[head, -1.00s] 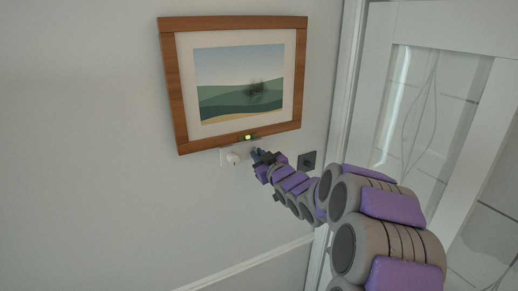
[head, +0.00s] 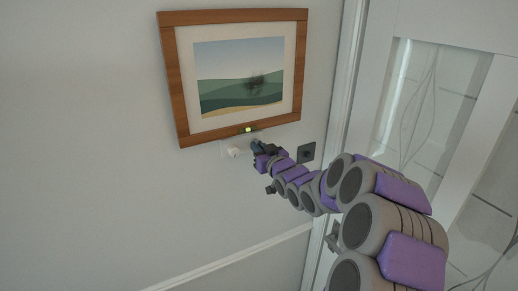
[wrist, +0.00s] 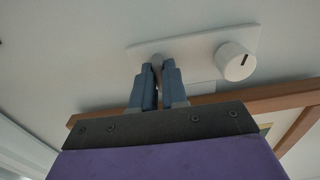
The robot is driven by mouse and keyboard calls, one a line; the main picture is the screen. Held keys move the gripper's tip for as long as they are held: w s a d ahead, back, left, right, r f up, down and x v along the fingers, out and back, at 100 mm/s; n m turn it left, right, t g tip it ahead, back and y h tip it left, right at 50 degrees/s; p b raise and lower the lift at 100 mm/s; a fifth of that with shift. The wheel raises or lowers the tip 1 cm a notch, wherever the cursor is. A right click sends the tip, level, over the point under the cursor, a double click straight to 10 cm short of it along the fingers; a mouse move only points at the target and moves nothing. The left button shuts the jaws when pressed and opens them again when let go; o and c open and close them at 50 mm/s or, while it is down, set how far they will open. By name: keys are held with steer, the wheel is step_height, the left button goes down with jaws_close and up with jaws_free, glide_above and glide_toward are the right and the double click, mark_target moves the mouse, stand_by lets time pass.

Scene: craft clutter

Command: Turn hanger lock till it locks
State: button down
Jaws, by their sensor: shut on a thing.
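The hanger lock (wrist: 158,59) shows as a small rounded grey piece on a pale wall plate (wrist: 196,48), mostly hidden by the fingertips in the wrist view. My gripper (wrist: 158,72) is shut on it, with its two blue-grey fingers close together. In the head view my gripper (head: 257,145) is at the wall just below the picture frame, where the lock is hidden.
A wood-framed landscape picture (head: 240,73) hangs tilted directly above. A small yellow-green light (head: 248,130) sits at its lower edge. A dark square wall plate (head: 306,152) is to the right, near a white door with glass (head: 425,105). The wall at left is bare.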

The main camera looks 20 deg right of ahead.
steer(key=c, duration=1.2)
jaws_free()
steer(key=shift+w+d+f, duration=0.1)
steer(key=shift+w, duration=0.15)
steer(key=shift+o, duration=0.2)
steer(key=shift+s, duration=0.15)
steer(key=shift+s, duration=0.15)
steer(key=s+b, duration=0.3)
steer(key=s, duration=1.4)
steer(key=shift+d, duration=0.35)
